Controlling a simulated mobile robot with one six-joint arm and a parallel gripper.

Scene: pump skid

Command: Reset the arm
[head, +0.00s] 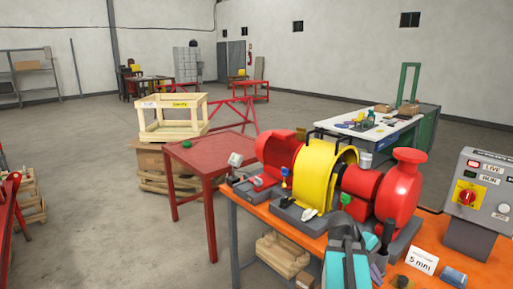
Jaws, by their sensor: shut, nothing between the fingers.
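The pump skid stands on an orange bench (258,208) at the right. It has a red motor (279,152), a yellow guard (318,170) and a red pump (399,190) in a row on dark bases. A grey control box (485,195) with a red and yellow switch, and labels reading LIVE and RUN, stands at the right edge.

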